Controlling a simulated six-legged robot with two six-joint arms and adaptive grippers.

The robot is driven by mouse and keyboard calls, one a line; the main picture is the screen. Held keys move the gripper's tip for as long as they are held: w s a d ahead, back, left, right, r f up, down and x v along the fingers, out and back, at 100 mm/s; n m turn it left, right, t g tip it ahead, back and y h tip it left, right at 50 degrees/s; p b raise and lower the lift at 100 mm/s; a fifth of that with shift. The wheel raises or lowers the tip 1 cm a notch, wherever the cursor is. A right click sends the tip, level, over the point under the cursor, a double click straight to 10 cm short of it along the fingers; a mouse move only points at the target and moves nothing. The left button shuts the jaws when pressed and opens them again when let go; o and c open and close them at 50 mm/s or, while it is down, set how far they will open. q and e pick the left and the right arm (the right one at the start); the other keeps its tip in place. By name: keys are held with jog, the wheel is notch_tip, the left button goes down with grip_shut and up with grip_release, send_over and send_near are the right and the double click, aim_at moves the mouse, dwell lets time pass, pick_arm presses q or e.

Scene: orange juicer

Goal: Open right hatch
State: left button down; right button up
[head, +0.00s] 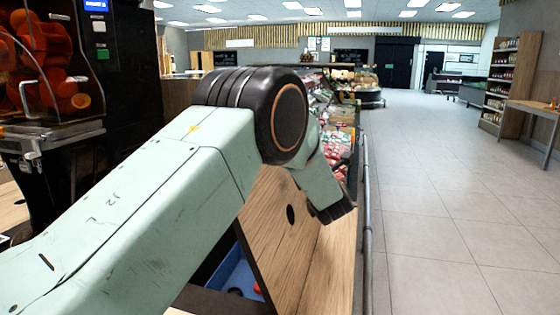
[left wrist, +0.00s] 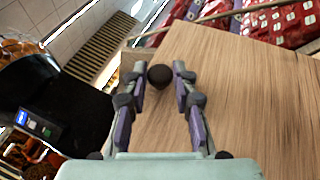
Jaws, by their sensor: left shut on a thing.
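The wooden hatch panel (head: 275,245) stands tilted up in the head view, with a dark round spot on its face. Beside its lower left edge, an opening shows a blue bin (head: 237,272). In the left wrist view the panel (left wrist: 240,100) fills the middle and right. My left gripper (left wrist: 160,72) has its fingers on either side of a dark round knob (left wrist: 160,77) on the panel and is shut on it. My right gripper is in neither view.
An orange juicer (head: 50,60) stands at the left. A wooden counter strip (head: 335,265) and a metal rail (head: 367,220) run along the right of the panel. Packed produce (head: 335,150) lies beyond. The tiled floor (head: 440,200) at right is clear.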

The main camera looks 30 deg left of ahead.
pick_arm(q)
jog(key=w+d+m+t, duration=0.1)
jog(key=w+d+m, duration=0.1)
jog(key=d, duration=0.3)
jog(key=shift+d+r+m+t+b, duration=0.3)
jog(key=shift+d+r+m+b, duration=0.1)
jog(key=shift+m+b, duration=0.1)
jog(key=c, duration=1.1)
grip_release()
jog(key=shift+s+f, duration=0.1)
jog(key=v, duration=1.2)
